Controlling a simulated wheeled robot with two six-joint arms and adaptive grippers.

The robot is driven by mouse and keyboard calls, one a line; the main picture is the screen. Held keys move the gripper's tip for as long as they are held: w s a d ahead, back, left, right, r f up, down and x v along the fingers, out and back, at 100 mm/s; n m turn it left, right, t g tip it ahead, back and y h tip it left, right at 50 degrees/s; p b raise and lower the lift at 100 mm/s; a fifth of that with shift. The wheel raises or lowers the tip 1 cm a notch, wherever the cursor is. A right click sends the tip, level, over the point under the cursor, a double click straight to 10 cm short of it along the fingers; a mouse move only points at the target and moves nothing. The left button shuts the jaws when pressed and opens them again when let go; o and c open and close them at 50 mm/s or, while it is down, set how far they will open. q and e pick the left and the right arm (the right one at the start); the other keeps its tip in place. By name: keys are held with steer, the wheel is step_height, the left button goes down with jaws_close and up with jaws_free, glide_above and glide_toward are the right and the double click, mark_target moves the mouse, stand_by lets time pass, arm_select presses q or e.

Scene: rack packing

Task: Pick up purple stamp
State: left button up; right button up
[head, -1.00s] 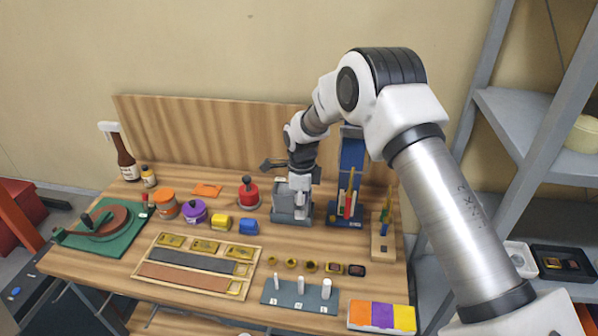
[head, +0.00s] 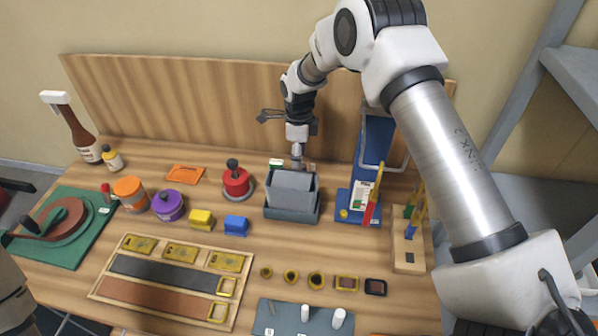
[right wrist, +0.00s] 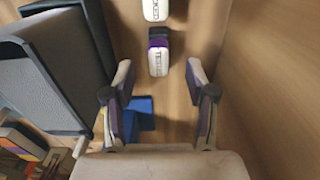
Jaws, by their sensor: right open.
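In the right wrist view, the purple stamp (right wrist: 158,57) has a white printed face and a purple band. It lies just beyond the fingertips, near the middle of the gap between them. My right gripper (right wrist: 160,85) is open, with one finger on each side and nothing held. In the head view, my right gripper (head: 297,158) is at the back of the grey box, which partly hides it. I cannot make out the purple stamp there.
The grey box (head: 291,210) stands in front of my right gripper; its dark wall (right wrist: 85,45) is left in the wrist view. Another white stamp (right wrist: 155,9) lies beyond the purple one. A blue stand (head: 357,205) is to the right.

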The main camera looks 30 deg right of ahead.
step_height(320, 180, down, 6)
steer(key=p, duration=0.3)
steer(key=shift+s, duration=0.15)
steer(key=shift+f, duration=0.3)
jaws_close()
